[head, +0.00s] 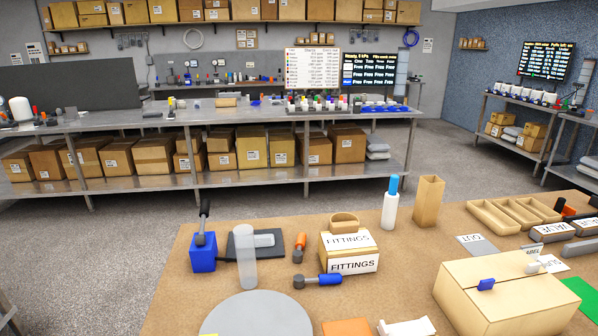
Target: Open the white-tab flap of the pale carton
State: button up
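The pale carton (462,301) stands on the brown table at the lower right of the head view, cut off by the bottom edge. Its top looks flat and closed, with a seam across it. A white tab (533,268) stands up on the right part of the top, near the back edge. A blue tab (486,285) stands up on the left part, closer to me. My gripper is not in view.
A green sheet (584,296) lies right of the carton. Behind it are a grey card (478,245), label blocks and a wooden tray (498,216). A FITTINGS box (348,246) and a clear cylinder (243,255) stand to the left. The table directly left of the carton is mostly clear.

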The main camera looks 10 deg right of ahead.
aim_at(508, 267)
jog(key=z, duration=1.35)
jog(key=i+l+u, duration=0.2)
jog(key=i+l, duration=0.2)
jog(key=l, duration=0.2)
jog(key=i+l+u, duration=0.1)
jog(key=l, duration=0.25)
jog(key=i, duration=0.05)
